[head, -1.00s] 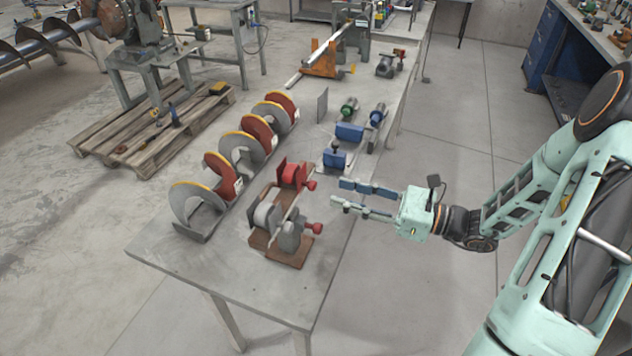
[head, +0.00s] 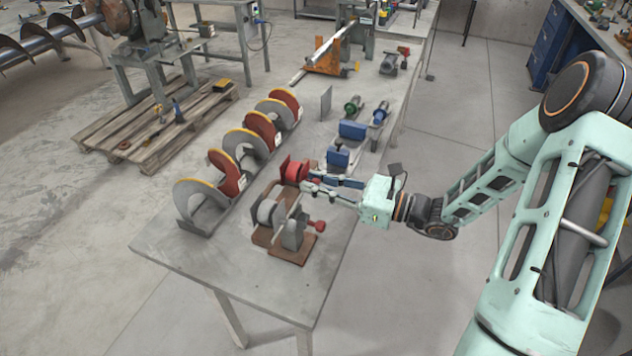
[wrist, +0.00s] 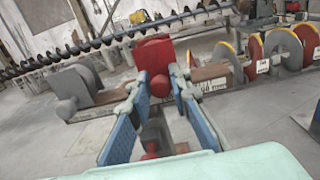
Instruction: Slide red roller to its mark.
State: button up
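The red roller (head: 293,171) sits at the far end of the brown-based positioner (head: 291,252) on the grey table. It also shows straight ahead in the wrist view (wrist: 153,54), with a red knob (wrist: 160,86) facing me. My gripper (head: 307,184) is level with the roller on its right side. Its two blue-padded fingers are apart, with the red knob between their tips in the wrist view (wrist: 158,88). I cannot tell whether either finger touches it. A pale grey roller (head: 266,211) sits nearer on the positioner. I cannot make out the mark.
A second red knob (head: 318,226) sticks out to the right of the positioner, below my gripper. Red-grey auger flights (head: 230,170) line the table's left side. Blue blocks (head: 338,157) stand just beyond my gripper. The table's near end is clear.

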grip_shut()
jog(key=o, duration=0.5)
grip_release()
jog(key=shift+o, duration=0.2)
jog(key=v, duration=1.2)
